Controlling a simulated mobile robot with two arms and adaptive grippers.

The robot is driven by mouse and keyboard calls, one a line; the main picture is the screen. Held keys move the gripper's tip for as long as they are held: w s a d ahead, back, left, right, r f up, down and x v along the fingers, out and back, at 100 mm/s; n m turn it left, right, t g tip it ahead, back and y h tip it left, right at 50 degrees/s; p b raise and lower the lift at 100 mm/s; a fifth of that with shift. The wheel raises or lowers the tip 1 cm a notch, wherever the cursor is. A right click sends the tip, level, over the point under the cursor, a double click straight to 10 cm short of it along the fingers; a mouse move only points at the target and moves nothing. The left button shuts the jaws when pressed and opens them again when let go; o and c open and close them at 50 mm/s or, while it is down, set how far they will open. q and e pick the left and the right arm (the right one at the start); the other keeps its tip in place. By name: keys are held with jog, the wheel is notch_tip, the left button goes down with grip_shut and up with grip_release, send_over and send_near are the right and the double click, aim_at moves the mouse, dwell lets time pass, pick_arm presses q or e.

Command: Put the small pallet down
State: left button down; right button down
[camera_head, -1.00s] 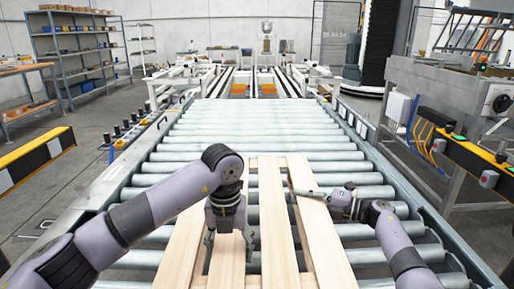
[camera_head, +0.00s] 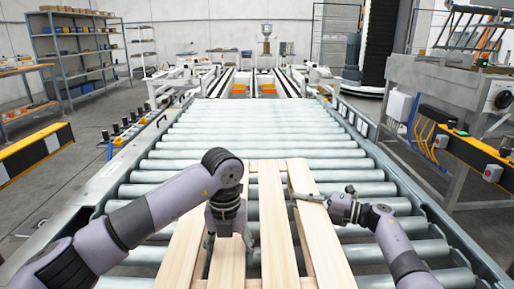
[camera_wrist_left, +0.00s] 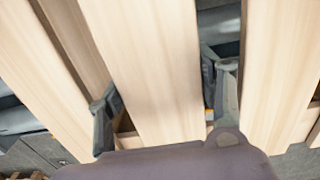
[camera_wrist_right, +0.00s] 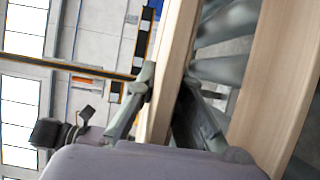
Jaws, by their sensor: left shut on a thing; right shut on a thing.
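The small pallet (camera_head: 272,220) is made of pale wooden slats and is over the near end of the roller conveyor. My left gripper (camera_head: 228,240) points down and is shut on a slat of it. In the left wrist view the fingers (camera_wrist_left: 160,105) stand on either side of that slat (camera_wrist_left: 150,60). My right gripper (camera_head: 312,196) comes from the right and is shut on the outer right slat. In the right wrist view its fingers (camera_wrist_right: 165,105) straddle that board (camera_wrist_right: 172,60). The pallet's underside is hidden, so I cannot tell whether it touches the rollers.
The roller conveyor (camera_head: 255,130) is bare beyond the pallet. Metal side rails (camera_head: 125,190) border it. Yellow-black barriers stand at the left (camera_head: 35,152) and right (camera_head: 465,140). A grey shelf (camera_head: 82,55) stands at the back left.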

pick_arm(q)
jog(key=shift+f, duration=0.15)
pick_arm(e)
jog(key=shift+r, duration=0.1)
pick_arm(q)
jog(key=c, duration=0.8)
grip_release()
jog(key=shift+c, duration=0.2)
pick_arm(e)
jog(key=c, duration=2.1)
grip_release()
jog(key=shift+f, duration=0.2)
pick_arm(q)
jog(key=o, duration=0.4)
pick_arm(e)
jog(key=o, duration=0.4)
jog(key=shift+r, duration=0.25)
pick_arm(q)
jog(key=shift+o, duration=0.3)
jog(key=o, duration=0.3)
jog(key=shift+o, duration=0.2)
jog(key=shift+r, duration=3.95)
pick_arm(e)
jog(key=o, duration=1)
jog(key=shift+s+f, duration=0.1)
